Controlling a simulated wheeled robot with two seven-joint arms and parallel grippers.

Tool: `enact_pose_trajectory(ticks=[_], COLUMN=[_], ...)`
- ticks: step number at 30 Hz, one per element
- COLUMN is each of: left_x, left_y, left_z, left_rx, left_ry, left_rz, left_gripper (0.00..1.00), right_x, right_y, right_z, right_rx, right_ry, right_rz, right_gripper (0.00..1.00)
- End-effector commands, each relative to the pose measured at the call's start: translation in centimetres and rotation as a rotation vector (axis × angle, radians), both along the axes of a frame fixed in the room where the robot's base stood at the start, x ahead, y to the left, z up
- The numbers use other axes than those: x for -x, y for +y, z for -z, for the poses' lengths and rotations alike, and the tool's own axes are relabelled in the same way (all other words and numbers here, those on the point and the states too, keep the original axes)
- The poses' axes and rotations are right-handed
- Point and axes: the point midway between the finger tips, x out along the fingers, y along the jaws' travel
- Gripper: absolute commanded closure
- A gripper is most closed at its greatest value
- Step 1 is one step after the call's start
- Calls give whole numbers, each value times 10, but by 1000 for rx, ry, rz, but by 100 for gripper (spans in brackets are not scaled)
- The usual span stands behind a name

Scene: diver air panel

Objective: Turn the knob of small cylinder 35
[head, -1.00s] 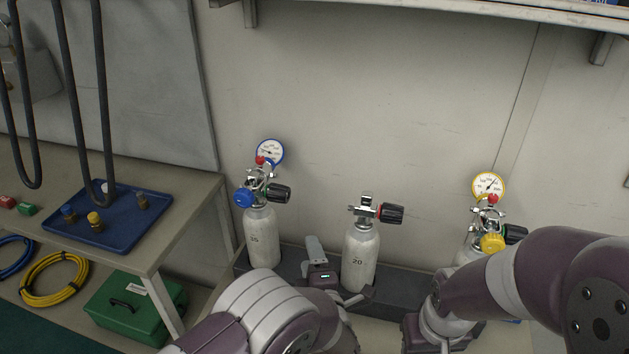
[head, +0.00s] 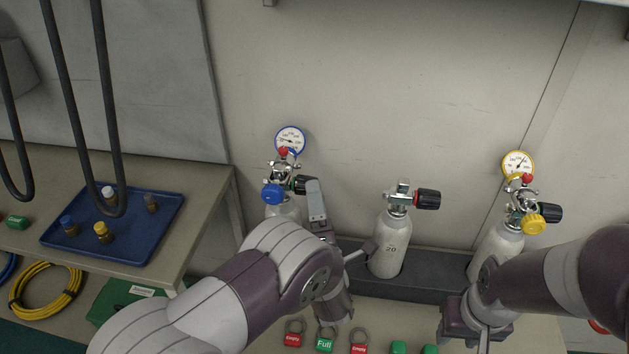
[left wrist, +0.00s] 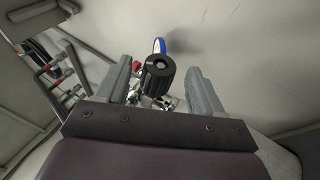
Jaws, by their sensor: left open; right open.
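Small cylinder 35 (head: 283,210) is the white bottle on the left; my left arm hides its lower part and number. Its valve carries a blue cap (head: 272,193), a blue-rimmed gauge (head: 290,140) and a black knob (head: 300,184) on the right side. My left gripper (head: 338,215) is open beside the knob, one finger partly overlapping it in the head view. My right gripper (head: 482,335) is low in front of the right cylinder.
Small cylinder 20 (head: 390,245) with its black knob (head: 427,199) stands close right of my left gripper. A cylinder with a yellow-rimmed gauge (head: 517,165) stands further right. A blue tray (head: 120,240) is on the left table.

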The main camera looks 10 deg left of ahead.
Motion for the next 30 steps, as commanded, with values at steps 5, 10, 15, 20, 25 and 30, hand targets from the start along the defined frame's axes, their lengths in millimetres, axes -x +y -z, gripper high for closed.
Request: enact_pose_trajectory(ticks=[5,10,15,20,25,30], left_x=[-23,-29,-29,-29,-29,-29], left_y=[8,10,10,10,10,10], left_z=[-11,-13,-13,-13,-14,-16], left_rx=[0,-1,-1,-1,-1,0], left_ry=[1,1,2,2,6,41], left_rz=[-1,1,1,1,1,1], left_gripper=[33,33,36,84,84,84], right_x=[0,0,0,0,0,0], right_y=[0,0,0,0,0,0], right_z=[-4,-4,-4,-4,-5,-12], right_rx=[0,0,0,0,0,0], right_ry=[0,0,0,0,0,0], right_rz=[0,0,0,0,0,0], right_gripper=[57,57,57,57,57,57])
